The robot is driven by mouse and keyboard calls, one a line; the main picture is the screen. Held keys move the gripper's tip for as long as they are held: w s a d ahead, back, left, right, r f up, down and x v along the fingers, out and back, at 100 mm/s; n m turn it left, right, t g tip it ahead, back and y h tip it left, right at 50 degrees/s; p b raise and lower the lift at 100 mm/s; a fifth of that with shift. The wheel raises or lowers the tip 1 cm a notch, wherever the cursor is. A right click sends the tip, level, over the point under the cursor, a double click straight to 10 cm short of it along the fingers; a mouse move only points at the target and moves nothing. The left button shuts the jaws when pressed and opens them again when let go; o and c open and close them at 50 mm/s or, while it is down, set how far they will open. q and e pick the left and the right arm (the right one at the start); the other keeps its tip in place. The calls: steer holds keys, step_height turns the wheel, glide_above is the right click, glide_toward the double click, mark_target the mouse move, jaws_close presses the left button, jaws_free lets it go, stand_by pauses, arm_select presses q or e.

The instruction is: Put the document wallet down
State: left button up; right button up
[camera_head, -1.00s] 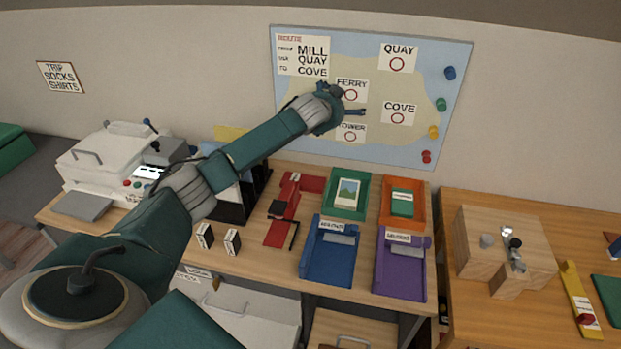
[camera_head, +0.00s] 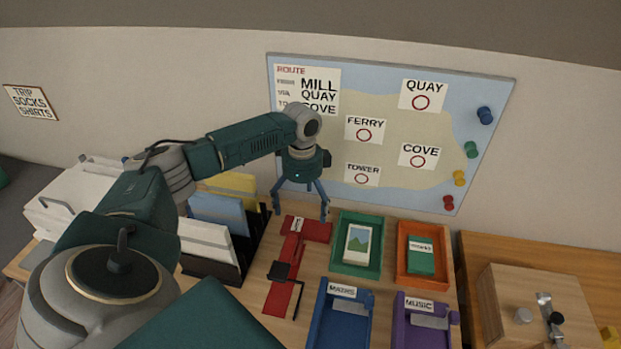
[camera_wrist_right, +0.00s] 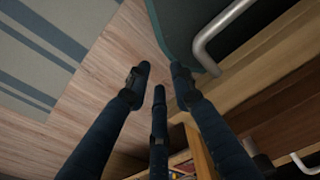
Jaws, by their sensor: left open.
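My left gripper (camera_head: 301,212) hangs fingers down over the back of the desk, in front of the map board. Its fingers are spread, with nothing between them. To its left, a black rack (camera_head: 252,250) holds a yellow folder (camera_head: 231,183), a blue folder (camera_head: 218,212) and a white folder (camera_head: 204,238), all upright. I cannot tell which of them, if any, is the document wallet. In the right wrist view my right gripper (camera_wrist_right: 160,78) has its fingers apart and empty, above a wood floor.
A red tool with a black part (camera_head: 285,272) lies right of the rack. Green (camera_head: 345,266), orange (camera_head: 420,283), blue (camera_head: 328,325) and purple (camera_head: 400,335) trays fill the desk's right. The map board (camera_head: 390,130) stands close behind. A wooden block (camera_head: 535,300) is farther right.

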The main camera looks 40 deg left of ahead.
mark_target(305, 231)
arm_select(q)
steer(key=f, duration=0.2)
steer(key=s+d+f, duration=0.1)
steer(key=f, duration=0.1)
steer(key=shift+p, duration=0.35)
steer(key=shift+w+f, duration=0.1)
steer(key=shift+f, duration=0.2)
steer(key=f, duration=0.1)
steer(key=f+p, duration=0.1)
steer(key=f, duration=0.2)
steer(key=shift+w+a+f, duration=0.15)
steer(key=shift+w+f, duration=0.05)
steer(key=shift+w, duration=0.2)
steer(key=shift+f, duration=0.5)
arm_select(e)
steer(key=shift+s+d+r, duration=0.25)
steer(key=shift+s+r, duration=0.1)
steer(key=shift+r, duration=0.15)
steer(key=shift+s+d+r, duration=0.2)
steer(key=shift+s+r, duration=0.1)
steer(key=shift+r, duration=0.2)
arm_select(q)
steer(key=c, duration=1.2)
steer(key=shift+c, duration=0.7)
arm_select(e)
steer(key=shift+s+d, duration=0.35)
steer(key=shift+d, duration=0.15)
arm_select(q)
steer(key=shift+r, duration=0.1)
